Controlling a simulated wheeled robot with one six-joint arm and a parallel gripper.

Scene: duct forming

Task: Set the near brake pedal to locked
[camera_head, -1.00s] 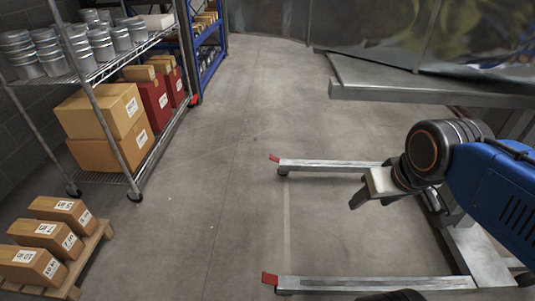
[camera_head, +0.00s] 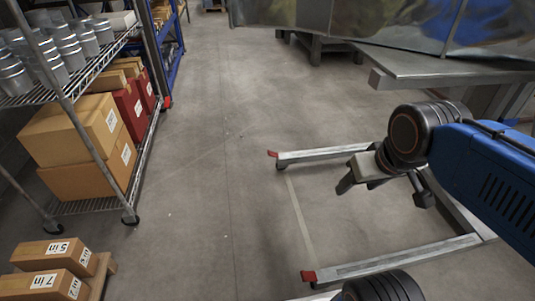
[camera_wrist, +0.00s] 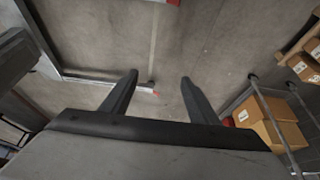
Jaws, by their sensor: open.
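The near brake pedal (camera_head: 309,276) is a small red tab at the end of the nearer grey base leg of the metal stand, low in the head view. It also shows in part at the top edge of the wrist view (camera_wrist: 173,2). The far brake pedal (camera_head: 272,154) is a like red tab on the farther leg, and it shows near a fingertip in the wrist view (camera_wrist: 155,93). I cannot tell either pedal's setting. My gripper (camera_head: 358,187) is open and empty, above the floor between the two legs, apart from the near pedal.
The stand's metal top (camera_head: 440,65) overhangs at the upper right. A wire shelf (camera_head: 95,207) with cartons and cans stands at left, and small boxes (camera_head: 50,284) sit on a low pallet at lower left. The floor between shelf and legs is clear.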

